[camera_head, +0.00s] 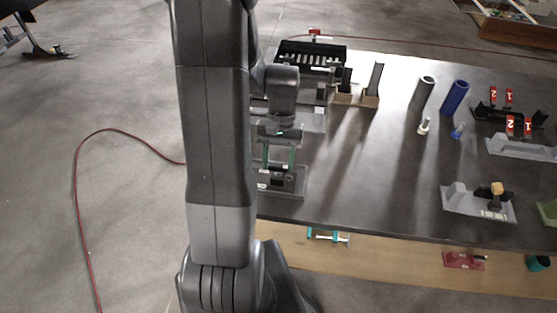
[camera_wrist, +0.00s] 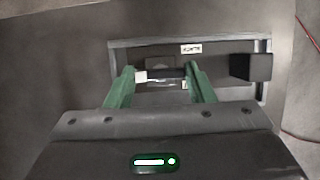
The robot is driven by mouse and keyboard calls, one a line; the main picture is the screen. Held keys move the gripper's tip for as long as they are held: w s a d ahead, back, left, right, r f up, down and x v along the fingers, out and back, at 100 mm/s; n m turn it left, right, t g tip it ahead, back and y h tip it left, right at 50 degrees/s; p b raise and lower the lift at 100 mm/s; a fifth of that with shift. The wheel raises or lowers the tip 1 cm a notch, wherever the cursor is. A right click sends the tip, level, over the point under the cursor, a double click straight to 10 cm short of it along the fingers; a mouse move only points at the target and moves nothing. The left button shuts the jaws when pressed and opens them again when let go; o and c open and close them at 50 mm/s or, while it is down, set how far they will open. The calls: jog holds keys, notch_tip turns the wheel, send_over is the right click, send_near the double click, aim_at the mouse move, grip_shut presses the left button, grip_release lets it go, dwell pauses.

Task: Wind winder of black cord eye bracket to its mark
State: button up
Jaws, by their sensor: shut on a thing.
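The eye bracket, a grey base plate (camera_head: 288,188), lies on the dark table near its left front edge, with my arm hiding its left part. In the wrist view the bracket (camera_wrist: 228,93) has a small white label with dark lettering on its far edge and a black block (camera_wrist: 250,67) at its right. My gripper (camera_head: 278,168) points down over the bracket. Its green fingers are shut on a small dark part, seemingly the winder (camera_wrist: 165,72), with a light patch by the left finger. Its mark cannot be made out.
Behind the bracket stand a grey fixture (camera_head: 312,122) and a black slotted rack (camera_head: 310,55). To the right are a wooden holder (camera_head: 356,100), a blue tube (camera_head: 455,97) and another grey bracket (camera_head: 478,203). The table middle is clear. A red cable (camera_head: 77,200) lies on the floor.

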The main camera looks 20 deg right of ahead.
jog(key=o, duration=1)
jog(key=v, duration=1.3)
jog(key=shift+w+d+r, duration=0.15)
jog(key=shift+r, duration=0.2)
jog(key=shift+f, duration=0.1)
jog(key=x, duration=1.3)
jog(key=shift+s+f, duration=0.2)
jog(key=shift+f, duration=0.1)
